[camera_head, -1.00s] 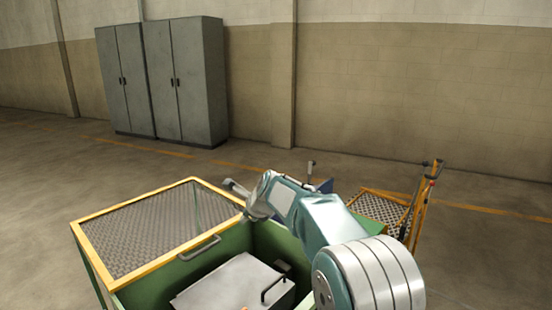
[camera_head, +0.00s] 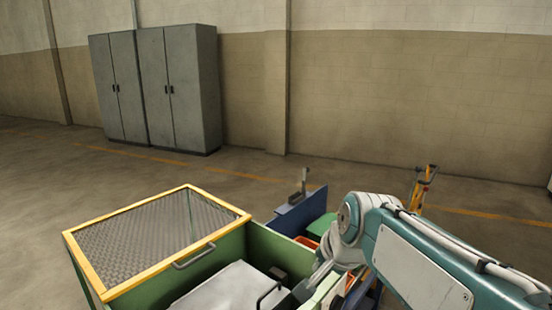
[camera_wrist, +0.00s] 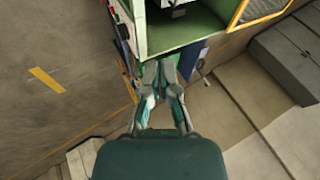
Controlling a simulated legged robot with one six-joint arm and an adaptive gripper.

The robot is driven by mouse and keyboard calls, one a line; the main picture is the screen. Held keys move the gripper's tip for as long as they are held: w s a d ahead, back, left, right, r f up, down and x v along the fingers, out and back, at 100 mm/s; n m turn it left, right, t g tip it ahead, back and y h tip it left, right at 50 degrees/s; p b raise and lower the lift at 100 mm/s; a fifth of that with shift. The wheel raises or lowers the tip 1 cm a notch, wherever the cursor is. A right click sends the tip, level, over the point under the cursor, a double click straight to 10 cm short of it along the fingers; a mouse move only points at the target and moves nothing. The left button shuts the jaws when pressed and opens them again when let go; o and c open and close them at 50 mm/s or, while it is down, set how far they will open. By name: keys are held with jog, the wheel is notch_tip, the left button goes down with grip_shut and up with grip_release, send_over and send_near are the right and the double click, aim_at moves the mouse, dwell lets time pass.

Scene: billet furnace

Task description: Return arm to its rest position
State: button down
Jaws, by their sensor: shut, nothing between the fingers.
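My gripper (camera_wrist: 158,68) shows in the wrist view, its fingers shut with nothing between them. It points toward the green cart (camera_wrist: 185,44), which lies at the top of that view, and appears apart from it. In the head view my teal and white arm (camera_head: 420,260) is bent at the lower right, its upper joint raised. The far end of the arm is low beside the cart's right side, and the fingertips cannot be made out there.
Grey cabinets (camera_head: 180,90) stand by the wall. The floor at left is clear.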

jog(key=s+d+f+n+h, duration=0.1)
jog(key=s+d+f+n, duration=0.2)
jog(key=s, duration=0.5)
jog(key=s+d+f+n+h, duration=0.1)
jog(key=s+d+f+n, duration=0.2)
jog(key=s, duration=0.6)
jog(key=shift+d+n, duration=0.55)
jog(key=shift+n, duration=0.25)
jog(key=shift+w, duration=0.1)
dwell(0.3)
